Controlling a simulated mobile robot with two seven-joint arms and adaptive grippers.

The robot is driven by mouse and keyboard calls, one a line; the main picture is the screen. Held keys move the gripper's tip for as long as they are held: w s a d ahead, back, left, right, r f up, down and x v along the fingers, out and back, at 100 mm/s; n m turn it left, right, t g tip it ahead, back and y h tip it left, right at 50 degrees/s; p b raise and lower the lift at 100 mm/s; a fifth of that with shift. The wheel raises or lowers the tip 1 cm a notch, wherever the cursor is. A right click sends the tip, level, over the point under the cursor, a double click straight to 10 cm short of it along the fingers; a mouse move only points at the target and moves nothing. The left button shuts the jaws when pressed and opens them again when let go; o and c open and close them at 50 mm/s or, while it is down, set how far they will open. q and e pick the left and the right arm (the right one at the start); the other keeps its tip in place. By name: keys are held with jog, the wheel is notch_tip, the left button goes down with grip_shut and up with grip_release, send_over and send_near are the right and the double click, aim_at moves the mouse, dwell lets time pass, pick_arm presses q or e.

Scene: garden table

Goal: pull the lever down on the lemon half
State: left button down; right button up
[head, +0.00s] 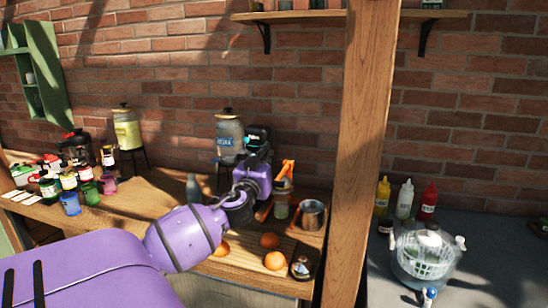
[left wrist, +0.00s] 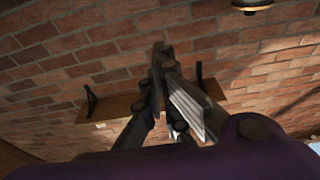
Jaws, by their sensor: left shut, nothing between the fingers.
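My left gripper (head: 258,138) is raised above the back of the wooden counter, in front of the brick wall and beside the glass drink dispenser. It is shut and empty; its dark fingers (left wrist: 160,70) point up toward the wall shelf in the left wrist view. An orange lever-like part (head: 288,168) stands up just right of and below the gripper, apart from it. A small glass (head: 281,207) stands below the orange part. The rest of the press is largely hidden behind my purple wrist. I cannot make out a lemon half. My right gripper is not in view.
A metal pot (head: 313,214) stands right of the glass. Several orange fruits (head: 275,261) lie on a board. The glass dispenser (head: 228,135) stands close left of the gripper. A wooden post (head: 362,140) rises on the right. Jars and cups crowd the counter's left.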

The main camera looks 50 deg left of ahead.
pick_arm(q)
jog(key=x, duration=0.8)
jog(key=f, duration=0.2)
jog(key=s+f, duration=0.1)
jog(key=f, duration=0.1)
jog(key=shift+d, duration=0.35)
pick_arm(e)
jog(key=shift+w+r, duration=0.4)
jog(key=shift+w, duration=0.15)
